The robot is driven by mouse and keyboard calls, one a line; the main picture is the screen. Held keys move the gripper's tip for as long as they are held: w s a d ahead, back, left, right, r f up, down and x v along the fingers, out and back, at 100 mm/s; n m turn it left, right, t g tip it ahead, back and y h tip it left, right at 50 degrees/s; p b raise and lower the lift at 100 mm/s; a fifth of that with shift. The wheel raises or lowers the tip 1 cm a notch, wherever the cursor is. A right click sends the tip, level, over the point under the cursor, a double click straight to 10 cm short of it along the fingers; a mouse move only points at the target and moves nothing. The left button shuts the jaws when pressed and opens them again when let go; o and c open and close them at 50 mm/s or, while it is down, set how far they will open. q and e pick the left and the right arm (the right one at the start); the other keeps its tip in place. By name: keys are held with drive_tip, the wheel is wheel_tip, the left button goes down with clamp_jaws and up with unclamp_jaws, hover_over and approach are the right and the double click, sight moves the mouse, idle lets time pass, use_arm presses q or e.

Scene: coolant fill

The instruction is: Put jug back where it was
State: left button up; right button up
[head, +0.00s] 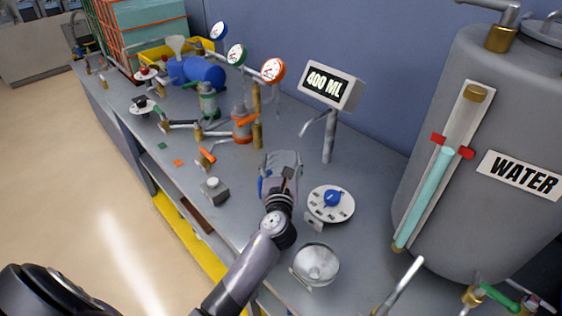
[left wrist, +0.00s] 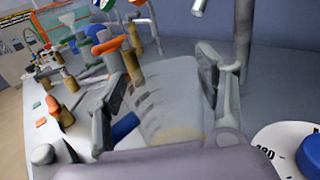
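The jug (head: 283,160) is a pale grey, translucent vessel with a blue part low on its left side. It is at the middle of the bench, left of the display post. In the left wrist view the jug (left wrist: 172,100) shows dark measuring marks and fills the space between the fingers. My left gripper (head: 280,178) has its fingers on both sides of the jug and looks shut on it. Whether the jug's base touches the bench is hidden. My right gripper is not in view.
A display reading 400 ML (head: 325,84) stands behind, with a metal spout (head: 312,124) near the jug. The WATER tank (head: 460,150) stands at right. Valves and gauges fill the left.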

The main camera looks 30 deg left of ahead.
use_arm(q)
drive_tip(key=o, duration=0.5)
drive_tip(key=shift+c, duration=0.2)
drive_tip(key=shift+r, duration=0.2)
drive_tip(key=b+v, duration=0.1)
drive_tip(key=v, duration=1.1)
